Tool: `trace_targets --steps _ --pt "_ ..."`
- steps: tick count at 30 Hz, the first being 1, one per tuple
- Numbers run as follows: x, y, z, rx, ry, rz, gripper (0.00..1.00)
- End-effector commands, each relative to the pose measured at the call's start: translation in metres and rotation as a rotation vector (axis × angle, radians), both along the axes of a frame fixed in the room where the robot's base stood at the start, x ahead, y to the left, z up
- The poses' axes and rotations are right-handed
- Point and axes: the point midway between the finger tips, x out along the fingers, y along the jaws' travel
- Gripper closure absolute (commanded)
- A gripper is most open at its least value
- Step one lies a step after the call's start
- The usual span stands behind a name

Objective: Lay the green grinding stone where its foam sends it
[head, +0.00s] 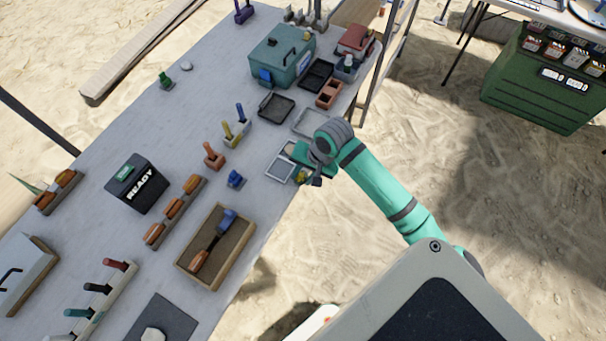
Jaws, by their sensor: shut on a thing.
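My gripper (305,173) is over the right edge of the long grey table, beside a pale-rimmed tray (279,169). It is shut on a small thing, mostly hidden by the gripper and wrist. A yellowish-green bit (302,177) shows at the fingertips; I cannot tell whether this is the green grinding stone. A small green piece (166,79) stands at the far left of the table. No foam can be made out for certain.
A black READY box (137,184) stands at left. A wooden tray (181,263) holding a brush-like tool is nearer. Dark trays (276,107) and a teal toolbox (277,69) stand farther back. Blue (235,180) and orange (212,156) pieces stand mid-table.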

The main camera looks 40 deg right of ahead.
Motion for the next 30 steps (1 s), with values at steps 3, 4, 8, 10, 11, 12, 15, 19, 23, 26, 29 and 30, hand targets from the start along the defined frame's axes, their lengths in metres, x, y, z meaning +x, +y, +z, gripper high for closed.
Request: trace_targets --steps 3,4,8,10,11,12,15,19,23,26,29,30 --pt "0.000 0.000 0.000 0.000 0.000 0.000 0.94" --pt "0.000 0.000 0.000 0.000 0.000 0.000 0.94" --pt "0.000 0.000 0.000 0.000 0.000 0.000 0.53" --pt "0.000 0.000 0.000 0.000 0.000 0.000 0.53" --pt "0.000 0.000 0.000 0.000 0.000 0.000 0.53" --pt "0.000 0.000 0.000 0.000 0.000 0.000 0.53" --pt "0.000 0.000 0.000 0.000 0.000 0.000 0.53" --pt "0.000 0.000 -0.001 -0.001 0.001 0.001 0.53" --pt "-0.001 -0.001 0.003 -0.001 -0.002 0.001 0.53" --pt "-0.006 -0.004 0.021 -0.001 -0.003 0.000 0.53" --pt "-0.006 -0.007 0.041 0.000 -0.003 0.002 0.53" --pt "-0.007 -0.009 0.049 -0.001 -0.004 0.001 0.53"
